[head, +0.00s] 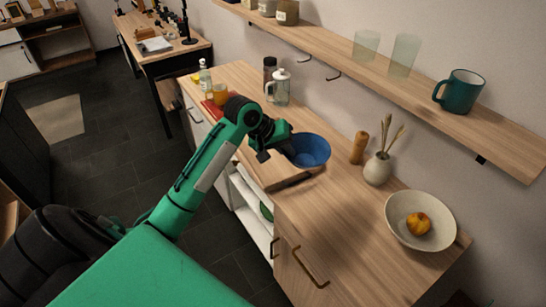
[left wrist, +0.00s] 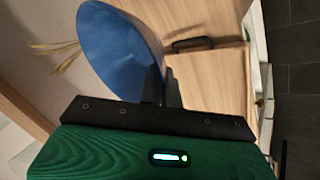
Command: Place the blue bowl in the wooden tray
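The blue bowl (head: 308,151) is at the middle of the counter in the head view, above or in the wooden tray (head: 262,178); the gap under it cannot be judged. The tray has a dark handle (head: 293,182) facing the front right, and the bowl and arm hide part of it. My left gripper (head: 272,149) is at the bowl's left edge. In the left wrist view the bowl (left wrist: 118,50) looks tilted, and the two dark fingers (left wrist: 161,88) are close together with its rim between them. My right gripper is not in view.
A vase (head: 377,169) with dry stalks and a wooden mill (head: 358,147) stand to the bowl's right. A pale bowl (head: 402,232) with orange fruit sits farther right. A glass jar (head: 280,90) stands behind. A shelf (head: 440,112) overhangs the counter. The front right counter is clear.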

